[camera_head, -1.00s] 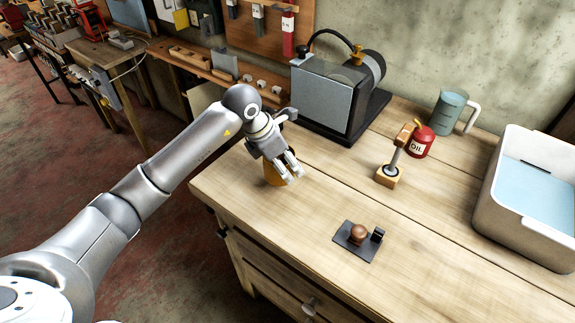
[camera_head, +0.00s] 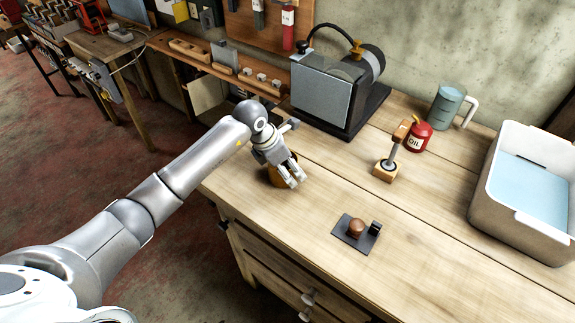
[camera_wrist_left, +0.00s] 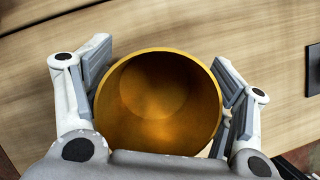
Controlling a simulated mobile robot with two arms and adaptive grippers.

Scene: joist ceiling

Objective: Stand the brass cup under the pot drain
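The brass cup (camera_head: 274,178) stands near the left end of the workbench, partly hidden by my left gripper (camera_head: 292,184). In the left wrist view I look down into the round open mouth of the cup (camera_wrist_left: 158,105). The fingers of my left gripper (camera_wrist_left: 163,92) lie on both sides of it, with pads close to its wall. I cannot tell if both pads press on it. No pot drain can be made out clearly; a grey box-shaped machine (camera_head: 322,92) with a black hose and brass fittings stands at the back. My right gripper is not in view.
A dark plate (camera_head: 369,246) with a brown knob lies in front. A wood-based tool (camera_head: 386,172), a red oil can (camera_head: 419,137), a blue jug (camera_head: 447,106) and a pale basin (camera_head: 485,205) stand to the right.

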